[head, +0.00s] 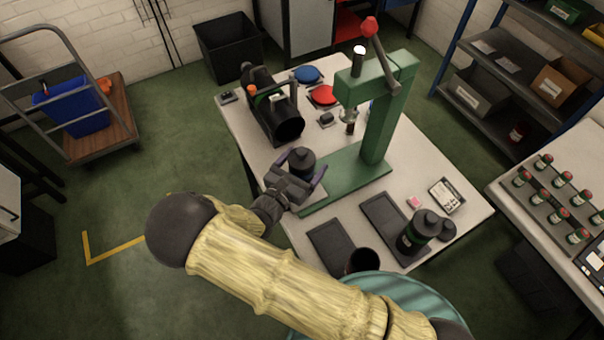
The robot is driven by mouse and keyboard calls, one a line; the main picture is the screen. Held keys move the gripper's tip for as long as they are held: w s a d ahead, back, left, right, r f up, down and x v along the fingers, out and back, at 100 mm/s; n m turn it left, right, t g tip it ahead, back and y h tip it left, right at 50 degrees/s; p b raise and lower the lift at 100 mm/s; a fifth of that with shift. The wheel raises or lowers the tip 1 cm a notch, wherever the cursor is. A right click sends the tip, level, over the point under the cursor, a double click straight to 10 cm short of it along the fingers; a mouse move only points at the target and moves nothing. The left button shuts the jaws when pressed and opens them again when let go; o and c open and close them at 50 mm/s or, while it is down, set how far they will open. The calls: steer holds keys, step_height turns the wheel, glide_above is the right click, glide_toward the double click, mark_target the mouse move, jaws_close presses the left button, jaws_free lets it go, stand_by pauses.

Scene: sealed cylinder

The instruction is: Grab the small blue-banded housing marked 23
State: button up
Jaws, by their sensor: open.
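A small black cylindrical housing (302,160) with a narrower top stands on the table left of the green press. My gripper (297,172) is open at it, with one finger on its left and one on its right. I cannot tell whether the fingers touch it. Its lower part is hidden by the gripper, and no blue band or number 23 can be read. Another black housing (411,241) with a green marking stands at the front right of the table. A shorter black piece (447,231) is beside it, and an open black cup (361,262) is partly behind my arm.
The green press (384,120) with its red-knobbed lever rises right of my gripper. A black machine (272,112) lies behind it, near a blue disc (307,74) and a red disc (323,95). Dark mats (332,243) lie at the front.

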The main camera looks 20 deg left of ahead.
steer(key=shift+w, duration=0.55)
steer(key=shift+s, duration=0.2)
steer(key=shift+w, duration=0.15)
steer(key=c, duration=1.8)
steer(key=shift+r, duration=0.1)
steer(key=shift+c, duration=0.2)
step_height(320, 180, up, 10)
steer(key=shift+f+b, duration=0.1)
steer(key=shift+b, duration=0.6)
